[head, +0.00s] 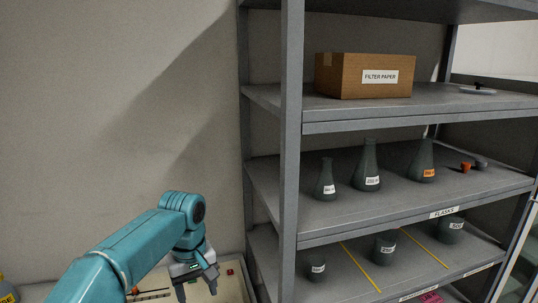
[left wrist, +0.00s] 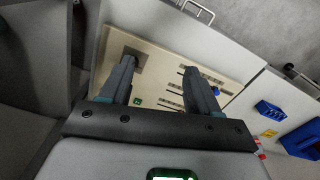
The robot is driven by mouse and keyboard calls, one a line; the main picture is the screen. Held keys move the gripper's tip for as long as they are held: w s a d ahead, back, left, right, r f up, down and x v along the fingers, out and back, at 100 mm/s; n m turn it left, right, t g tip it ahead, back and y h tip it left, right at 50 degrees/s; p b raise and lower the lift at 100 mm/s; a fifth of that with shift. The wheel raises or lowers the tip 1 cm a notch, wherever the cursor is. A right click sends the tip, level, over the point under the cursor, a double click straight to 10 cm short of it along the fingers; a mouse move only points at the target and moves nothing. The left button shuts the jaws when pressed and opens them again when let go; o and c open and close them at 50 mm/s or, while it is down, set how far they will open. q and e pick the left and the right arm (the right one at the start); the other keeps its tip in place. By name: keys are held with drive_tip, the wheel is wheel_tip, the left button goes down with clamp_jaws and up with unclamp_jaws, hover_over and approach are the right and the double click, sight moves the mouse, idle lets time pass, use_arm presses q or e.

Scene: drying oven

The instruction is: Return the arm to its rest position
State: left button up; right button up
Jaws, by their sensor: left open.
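My left arm (head: 135,245), teal, comes in from the lower left of the head view and bends down at the wrist. My left gripper (head: 197,288) hangs at the bottom of that view, left of the shelf, above a beige panel (head: 230,290). In the left wrist view the two fingers of the left gripper (left wrist: 160,76) stand apart with nothing between them. Behind them lies the beige panel (left wrist: 165,50) with dark slots and a small green part. I cannot tell the gap to the panel. My right gripper is not in view.
A grey shelf unit (head: 291,150) stands right of my arm. Bare wall (head: 110,100) is behind my arm. A blue block (left wrist: 270,111) lies right in the wrist view.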

use_arm(q)
drive_tip(key=s+d+f+m+h, duration=0.1)
drive_tip(key=s+d+f+m, duration=0.15)
drive_tip(key=f, duration=0.95)
drive_tip(key=s+d+f+m+h, duration=0.15)
drive_tip(key=s+f, duration=0.25)
drive_tip(key=f, duration=0.8)
drive_tip(key=s+f+h, duration=0.1)
drive_tip(key=s+f, duration=0.4)
drive_tip(key=s, duration=0.6)
drive_tip(key=s+f, duration=0.6)
drive_tip(key=s, duration=0.5)
wheel_tip(320, 180, down, 10)
drive_tip(key=b, duration=1)
drive_tip(key=shift+w+a, duration=0.35)
